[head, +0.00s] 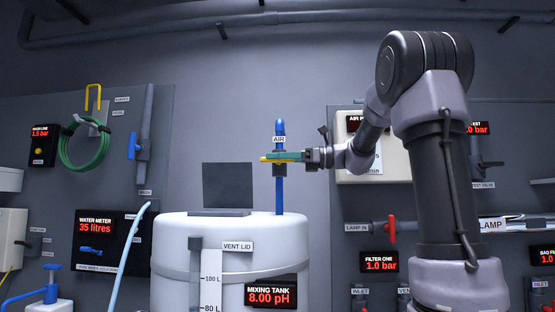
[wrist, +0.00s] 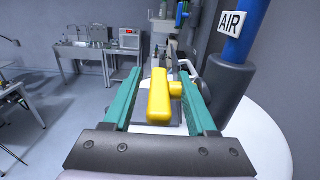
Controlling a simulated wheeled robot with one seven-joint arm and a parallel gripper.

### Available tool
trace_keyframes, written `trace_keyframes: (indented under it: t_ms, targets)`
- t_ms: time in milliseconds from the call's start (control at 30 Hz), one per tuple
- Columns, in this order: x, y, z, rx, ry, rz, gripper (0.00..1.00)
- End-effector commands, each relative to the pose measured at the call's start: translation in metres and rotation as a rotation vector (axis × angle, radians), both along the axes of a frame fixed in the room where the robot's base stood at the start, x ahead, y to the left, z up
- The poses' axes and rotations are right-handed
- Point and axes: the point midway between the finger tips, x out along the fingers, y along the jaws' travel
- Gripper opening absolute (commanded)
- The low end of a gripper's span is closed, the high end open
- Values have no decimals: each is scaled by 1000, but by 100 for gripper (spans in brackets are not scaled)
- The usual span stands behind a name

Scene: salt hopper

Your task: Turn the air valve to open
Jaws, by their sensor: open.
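The air valve has a yellow lever handle (wrist: 159,98) and a dark body (wrist: 229,82) on a blue pipe (head: 280,198) with an AIR label (head: 279,139). The pipe rises behind the mixing tank's top. In the head view the handle (head: 265,159) shows only as a small yellow end past my fingers. My gripper (head: 283,156) reaches in from the right at valve height. In the wrist view my gripper (wrist: 159,74) is open, with one green finger on each side of the handle. Gaps show between handle and fingers.
The white mixing tank (head: 170,250) stands below the valve, with a raised dark vent lid (head: 228,184) to the left. A panel with the air display (head: 354,120) is behind my arm. Further right is the lamp-in valve's red handle (head: 391,228).

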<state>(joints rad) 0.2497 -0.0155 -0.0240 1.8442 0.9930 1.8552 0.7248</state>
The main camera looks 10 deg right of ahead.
Motion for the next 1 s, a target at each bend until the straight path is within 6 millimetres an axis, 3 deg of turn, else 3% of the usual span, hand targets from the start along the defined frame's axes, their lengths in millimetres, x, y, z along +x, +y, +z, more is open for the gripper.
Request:
trace_keyframes:
  t_ms: [133,167,300,667,1000]
  targets:
    - [0,0,0,0,0,0,57]
    - [0,0,0,0,0,0,54]
    - [0,0,0,0,0,0,0]
    - [0,0,0,-31,6,1,0]
    - [0,1,1,-226,67,1,0]
